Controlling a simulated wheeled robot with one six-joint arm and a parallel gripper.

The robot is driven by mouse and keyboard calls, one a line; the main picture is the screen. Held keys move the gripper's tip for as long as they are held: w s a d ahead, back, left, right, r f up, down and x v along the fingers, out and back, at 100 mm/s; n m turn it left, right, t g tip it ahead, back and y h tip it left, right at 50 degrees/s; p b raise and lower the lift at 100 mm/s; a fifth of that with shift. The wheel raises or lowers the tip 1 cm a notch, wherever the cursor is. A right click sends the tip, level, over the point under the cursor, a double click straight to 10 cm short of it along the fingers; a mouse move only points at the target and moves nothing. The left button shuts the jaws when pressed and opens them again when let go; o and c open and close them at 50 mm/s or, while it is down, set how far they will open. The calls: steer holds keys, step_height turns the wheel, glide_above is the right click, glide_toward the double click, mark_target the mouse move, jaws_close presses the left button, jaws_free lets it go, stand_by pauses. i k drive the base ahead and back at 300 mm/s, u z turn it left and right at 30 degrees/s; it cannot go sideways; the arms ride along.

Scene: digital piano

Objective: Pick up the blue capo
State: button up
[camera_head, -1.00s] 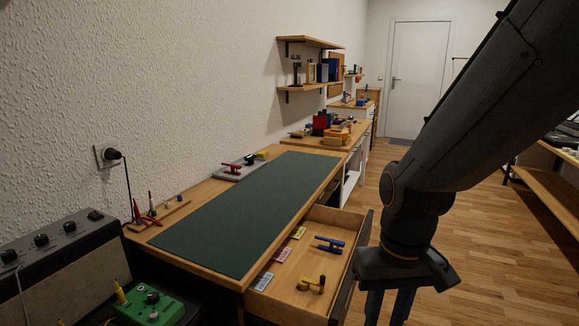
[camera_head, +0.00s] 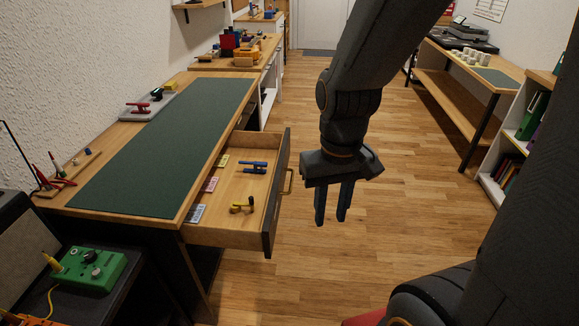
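The blue capo (camera_head: 253,167) lies in the open drawer (camera_head: 224,235) of the workbench, towards the drawer's back end in the picture. A yellow and black capo (camera_head: 242,205) lies nearer in the same drawer. My gripper (camera_head: 331,222) hangs to the right of the drawer, over the wooden floor, pointing down. It is apart from the blue capo. Its two blue-grey fingers show a narrow gap between them, with nothing seen in it.
The workbench has a green mat (camera_head: 170,140) and a grey tray with a red capo (camera_head: 137,109). Small cards lie along the drawer's left side. A green pedal (camera_head: 88,269) stands at lower left. A shelf unit (camera_head: 515,140) stands right. The floor between is clear.

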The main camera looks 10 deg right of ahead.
mark_target(256, 164)
steer(key=z, duration=0.95)
steer(key=i, duration=0.65)
steer(key=u, duration=1.25)
steer(key=k, duration=0.5)
steer(key=u, duration=1.45)
steer(key=i, duration=0.8)
steer(key=z, duration=0.5)
